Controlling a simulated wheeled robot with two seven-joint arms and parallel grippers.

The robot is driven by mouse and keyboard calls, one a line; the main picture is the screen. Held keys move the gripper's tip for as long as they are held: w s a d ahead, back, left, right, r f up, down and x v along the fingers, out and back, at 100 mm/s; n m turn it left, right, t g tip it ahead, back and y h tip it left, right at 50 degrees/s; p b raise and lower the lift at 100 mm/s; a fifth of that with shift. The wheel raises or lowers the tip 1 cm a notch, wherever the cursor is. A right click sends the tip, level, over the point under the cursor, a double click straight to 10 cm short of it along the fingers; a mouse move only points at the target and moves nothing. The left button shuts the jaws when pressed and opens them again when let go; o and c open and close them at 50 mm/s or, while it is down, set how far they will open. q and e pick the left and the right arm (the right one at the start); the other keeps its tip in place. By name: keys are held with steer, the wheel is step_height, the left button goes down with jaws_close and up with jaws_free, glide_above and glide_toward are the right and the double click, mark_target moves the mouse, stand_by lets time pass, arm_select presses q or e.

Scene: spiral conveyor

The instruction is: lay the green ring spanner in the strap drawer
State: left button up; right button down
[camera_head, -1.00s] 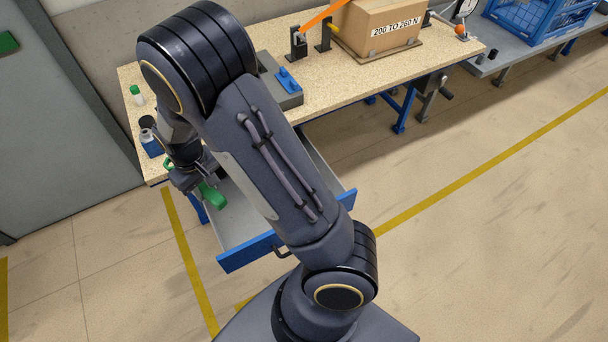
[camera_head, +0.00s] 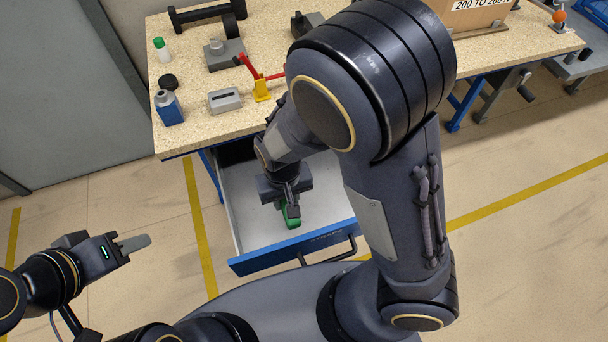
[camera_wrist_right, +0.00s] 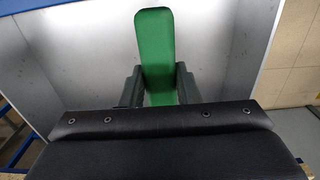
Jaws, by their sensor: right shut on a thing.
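The green ring spanner (camera_head: 291,216) is between the fingers of my right gripper (camera_head: 287,200), inside the open drawer. In the right wrist view, the spanner (camera_wrist_right: 156,45) sticks out beyond both fingers, over the grey drawer floor (camera_wrist_right: 215,70). I cannot tell whether it touches the floor. The drawer (camera_head: 300,245) has a blue front with a dark handle and lettering too small to read surely. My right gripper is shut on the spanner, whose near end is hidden. My left gripper (camera_head: 134,243) is apart at the left; its finger gap cannot be made out.
The workbench top (camera_head: 190,80) above the drawer bears a blue bottle (camera_head: 168,108), a white bottle with a green cap (camera_head: 162,50), a grey block (camera_head: 225,100) and a red and yellow tool (camera_head: 262,88). A cardboard box (camera_head: 475,15) stands at the back right.

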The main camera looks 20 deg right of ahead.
steer(key=w+d+f, duration=0.3)
steer(key=w+d, duration=0.1)
steer(key=d, duration=0.2)
steer(key=b, duration=0.2)
glide_above(314, 194)
steer(key=f, duration=0.3)
steer(key=a+f, duration=0.1)
steer(key=shift+s+f, duration=0.25)
steer(key=shift+s, duration=0.05)
steer(key=shift+w+d+f, duration=0.35)
steer(key=shift+d+f, duration=0.15)
steer(key=shift+f, duration=0.15)
steer(key=shift+f+b, duration=0.45)
steer(key=shift+f, duration=1.1)
steer(key=shift+f, duration=0.15)
steer(key=c, duration=1.1)
jaws_free()
